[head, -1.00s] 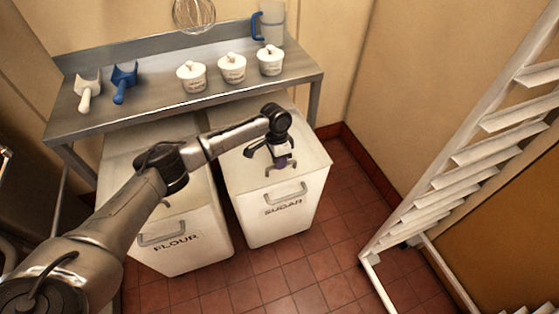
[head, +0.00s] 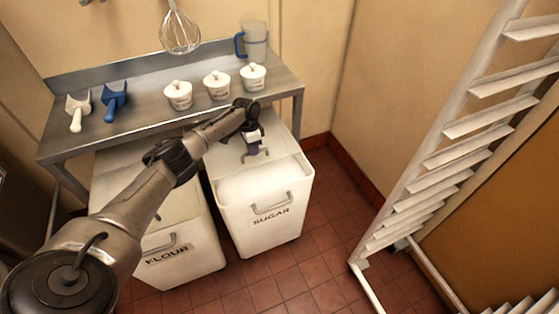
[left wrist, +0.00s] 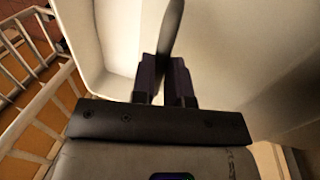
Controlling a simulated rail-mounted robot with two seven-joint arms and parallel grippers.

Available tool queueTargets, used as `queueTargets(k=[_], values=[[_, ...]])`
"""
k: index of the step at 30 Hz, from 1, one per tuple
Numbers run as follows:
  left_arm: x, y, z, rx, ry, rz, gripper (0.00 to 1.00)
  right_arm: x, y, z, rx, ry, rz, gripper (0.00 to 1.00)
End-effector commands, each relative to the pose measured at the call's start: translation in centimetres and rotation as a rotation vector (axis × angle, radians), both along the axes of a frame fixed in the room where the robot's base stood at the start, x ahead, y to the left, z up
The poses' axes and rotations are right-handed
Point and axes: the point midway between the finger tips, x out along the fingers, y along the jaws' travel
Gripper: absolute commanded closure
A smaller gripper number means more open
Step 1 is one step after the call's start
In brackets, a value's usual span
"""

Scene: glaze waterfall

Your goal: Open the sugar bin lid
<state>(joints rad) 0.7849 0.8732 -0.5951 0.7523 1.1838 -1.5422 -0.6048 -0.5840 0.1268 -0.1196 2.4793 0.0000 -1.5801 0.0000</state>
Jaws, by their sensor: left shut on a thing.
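The white sugar bin (head: 282,228) stands on the floor, its SUGAR label and front handle facing out. Its pale lid (head: 282,146) is drawn back toward the steel table, and a pale area inside the front rim is exposed. My left gripper (head: 256,155) is over the lid, shut on the lid's handle. In the left wrist view the dark fingers (left wrist: 166,82) close around a dark upright handle (left wrist: 172,32), with pale surfaces behind. My right gripper is in neither current view.
The flour bin (head: 190,265) stands close at the left, under my left arm. The steel table (head: 145,118) behind holds scoops, several white tubs and a jug (head: 255,40). A white rack (head: 440,150) stands at the right. Tiled floor in front is clear.

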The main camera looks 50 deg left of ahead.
Motion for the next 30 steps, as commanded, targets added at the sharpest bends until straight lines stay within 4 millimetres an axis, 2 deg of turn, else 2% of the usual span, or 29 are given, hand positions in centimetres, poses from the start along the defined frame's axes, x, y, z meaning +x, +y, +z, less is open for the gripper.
queueTargets(k=[3, 12, 13, 21, 30], values=[[-0.73, 1.42, -0.12, -0.001, 0.0, 0.013, 1.0, 0.05, 0.12, -0.29, 0.004, 0.0, -0.002, 0.57], [-0.73, 1.52, -0.03, -0.003, -0.002, 0.013, 1.0, 0.22, 0.3, -0.13, 0.01, -0.005, -0.006, 0.57], [-0.74, 1.51, -0.03, -0.003, -0.002, 0.013, 0.85, 0.23, 0.31, -0.13, 0.01, -0.005, -0.006, 0.57], [-0.74, 1.5, -0.02, -0.003, -0.002, 0.014, 0.6, 0.23, 0.32, -0.1, 0.01, -0.006, -0.006, 0.57], [-0.69, 1.59, 0.51, -0.002, -0.002, 0.014, 0.6, 0.23, 0.2, 0.12, 0.006, -0.006, -0.003, 0.57]])
